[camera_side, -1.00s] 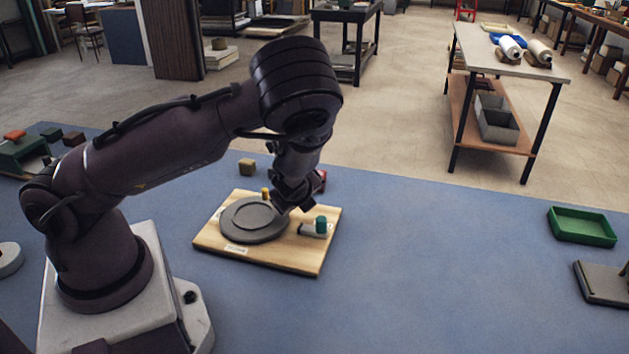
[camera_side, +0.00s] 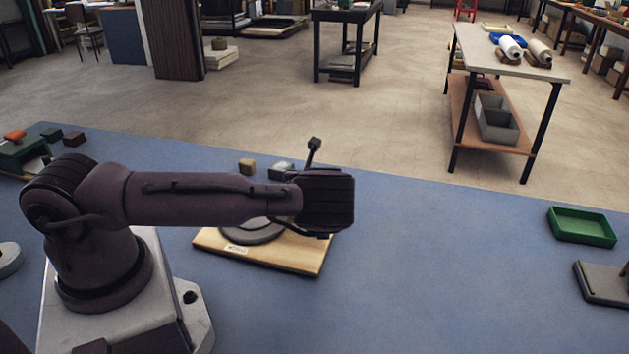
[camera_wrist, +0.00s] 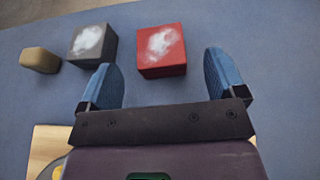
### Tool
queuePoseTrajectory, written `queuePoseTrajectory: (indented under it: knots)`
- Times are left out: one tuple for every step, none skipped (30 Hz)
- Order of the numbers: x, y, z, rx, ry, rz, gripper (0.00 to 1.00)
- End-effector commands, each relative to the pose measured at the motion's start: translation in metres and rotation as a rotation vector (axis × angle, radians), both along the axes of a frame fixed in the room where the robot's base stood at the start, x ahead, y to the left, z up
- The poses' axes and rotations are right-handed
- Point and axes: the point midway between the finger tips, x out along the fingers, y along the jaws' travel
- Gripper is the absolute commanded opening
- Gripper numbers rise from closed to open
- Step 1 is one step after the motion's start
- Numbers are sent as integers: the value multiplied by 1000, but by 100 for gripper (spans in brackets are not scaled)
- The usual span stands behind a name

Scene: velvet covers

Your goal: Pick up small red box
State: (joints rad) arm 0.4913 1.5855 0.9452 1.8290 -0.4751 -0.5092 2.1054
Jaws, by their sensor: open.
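The small red box (camera_wrist: 161,52) has a white patch on its top. In the wrist view it lies on the blue table, just beyond and between the tips of my gripper (camera_wrist: 159,62). The blue-padded fingers are spread apart with nothing held. In the side view the red box is hidden behind my arm, and the gripper's fingers cannot be made out clearly there.
A dark grey box (camera_wrist: 92,43) with a white patch stands left of the red box, with a tan block (camera_wrist: 40,60) further left. A wooden board (camera_side: 290,262) with a grey disc (camera_side: 252,232) lies nearer. A green tray (camera_side: 582,226) is far right; blue table between is clear.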

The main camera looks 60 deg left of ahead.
Motion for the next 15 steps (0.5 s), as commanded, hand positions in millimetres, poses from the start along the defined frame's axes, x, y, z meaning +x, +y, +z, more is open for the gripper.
queuePoseTrajectory:
  knots:
    - [2,3,-2,-1,1,1,89]
    - [3,4,-2,-1,1,1,89]
    - [4,5,-3,-1,1,1,89]
    - [5,7,-4,-1,0,1,89]
    - [6,9,-5,-1,0,3,89]
    - [9,12,-6,-1,0,3,89]
    - [12,16,-7,-1,0,3,89]
    - [14,19,-9,-2,-1,4,89]
    - [18,24,-11,-3,0,5,89]
    - [21,27,-13,-4,-1,5,89]
    - [23,30,-14,-3,-1,4,89]
    - [27,33,-17,-3,0,3,89]
    - [29,35,-18,-2,0,2,89]
    - [30,37,-19,-1,1,2,89]
    - [33,39,-20,-2,0,2,89]
